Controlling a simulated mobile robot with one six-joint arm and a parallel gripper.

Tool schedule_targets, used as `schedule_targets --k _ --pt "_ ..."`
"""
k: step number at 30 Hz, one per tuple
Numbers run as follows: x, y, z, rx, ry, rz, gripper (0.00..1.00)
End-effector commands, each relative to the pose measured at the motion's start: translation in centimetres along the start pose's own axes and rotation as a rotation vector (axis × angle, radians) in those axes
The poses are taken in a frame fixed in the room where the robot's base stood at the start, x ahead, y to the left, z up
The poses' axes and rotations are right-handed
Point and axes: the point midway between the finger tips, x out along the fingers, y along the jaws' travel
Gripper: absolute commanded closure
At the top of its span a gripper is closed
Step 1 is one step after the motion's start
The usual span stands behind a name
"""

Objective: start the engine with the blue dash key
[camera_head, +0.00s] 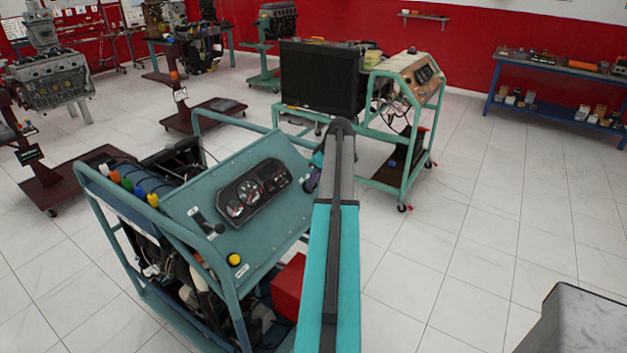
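A blue-teal dash panel (205,200) tilts on a teal wheeled frame, left of centre. It carries a black gauge cluster (257,188). A small black piece with a lever-like part (206,224) sits at the panel's lower left; it may be the key in its switch, but it is too small to tell. A yellow round knob (234,259) is near the lower corner. My arm rises in front of the panel's right side. A small dark part, perhaps of my gripper, shows beside the panel's right edge; the fingers are hidden by the arm.
Coloured caps (139,192) line the trainer's left rail. A red box (289,287) sits low in the frame. A second teal trainer (411,120) with a black radiator (318,78) stands behind. A blue bench (560,92) is at the back right.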

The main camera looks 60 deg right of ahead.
Motion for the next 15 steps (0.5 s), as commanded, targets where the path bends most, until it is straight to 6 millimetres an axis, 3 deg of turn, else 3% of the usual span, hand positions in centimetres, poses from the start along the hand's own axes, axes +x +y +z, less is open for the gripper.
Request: schedule_targets --k 15 --pt "1.13 -0.08 -0.08 -0.001 0.000 0.000 0.74"
